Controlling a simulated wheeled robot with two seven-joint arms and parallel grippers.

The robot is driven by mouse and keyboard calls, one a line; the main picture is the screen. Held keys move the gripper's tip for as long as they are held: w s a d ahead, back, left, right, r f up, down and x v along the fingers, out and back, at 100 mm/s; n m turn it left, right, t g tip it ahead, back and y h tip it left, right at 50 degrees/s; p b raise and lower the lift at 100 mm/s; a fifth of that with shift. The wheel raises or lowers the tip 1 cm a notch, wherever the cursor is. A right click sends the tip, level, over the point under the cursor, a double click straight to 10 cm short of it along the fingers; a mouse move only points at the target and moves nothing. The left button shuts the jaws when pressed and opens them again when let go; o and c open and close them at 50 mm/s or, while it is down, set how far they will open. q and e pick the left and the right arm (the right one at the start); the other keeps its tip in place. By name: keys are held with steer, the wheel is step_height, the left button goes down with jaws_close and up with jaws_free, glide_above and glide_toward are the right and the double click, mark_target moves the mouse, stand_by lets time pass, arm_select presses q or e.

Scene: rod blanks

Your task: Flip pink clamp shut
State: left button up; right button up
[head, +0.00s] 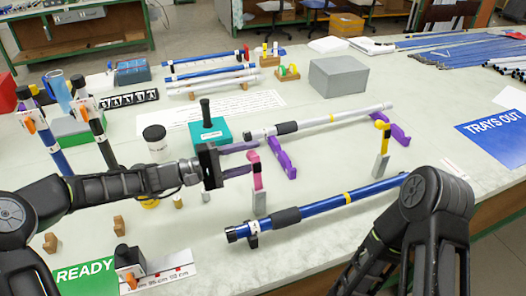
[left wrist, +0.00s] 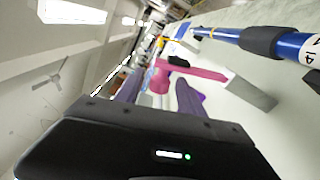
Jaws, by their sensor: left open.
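The pink clamp (head: 257,178) stands upright on a grey block (head: 260,203), with its pink arm raised. My left gripper (head: 254,158) is open, its two purple fingers pointing right at the upper part of the pink clamp. In the left wrist view the pink clamp (left wrist: 195,70) lies just beyond and partly between the fingertips (left wrist: 160,87); I cannot tell whether they touch. A yellow clamp (head: 382,136) also stands upright on a grey block farther right. My right arm comes in at the front right; its gripper is out of the picture.
A blue rod (head: 335,202) with a black sleeve lies in front of both clamps. A white-grey rod (head: 335,118) rests on purple supports behind.

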arm_select(q)
steer(key=x, duration=0.3)
steer(key=shift+w+d, duration=0.15)
steer(key=shift+d, duration=0.15)
jaws_close()
stand_by(1.2)
